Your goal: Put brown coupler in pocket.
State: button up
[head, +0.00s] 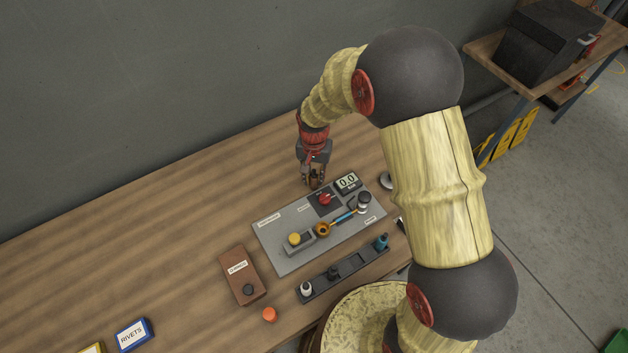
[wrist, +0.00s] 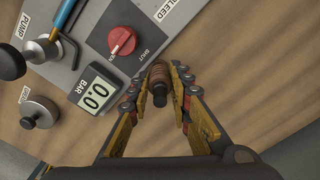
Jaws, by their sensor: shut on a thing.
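My gripper (head: 315,178) is shut on the brown coupler (wrist: 160,82), a small ribbed cylinder with a dark end, held between the fingertips in the wrist view. In the head view my gripper is just behind the grey panel board, and the coupler (head: 315,183) shows small and dark between the fingers. A long dark rack (head: 326,280) with pockets lies in front of the panel. A white-and-dark piece (head: 306,288) stands at its left end and a teal piece (head: 381,242) at its right end. The pockets between them look empty.
The grey panel (head: 275,247) carries a red knob (wrist: 122,40), a gauge reading 0.0 (wrist: 97,94), a blue-handled tool and a yellow-topped block. A brown box (head: 236,267) and orange cap (head: 269,314) are at left. A silver knobbed disc (wrist: 38,113) lies beside the panel.

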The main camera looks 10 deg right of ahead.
grip_shut()
jog(key=shift+r, duration=0.15)
jog(key=shift+r, duration=0.65)
jog(key=s+r+p, duration=0.1)
jog(key=s+r, duration=1)
jog(key=s, duration=0.3)
jog(key=shift+a+r+p, duration=0.2)
jog(key=shift+r+p, duration=0.05)
jog(key=shift+p, duration=0.15)
jog(key=shift+a, duration=0.15)
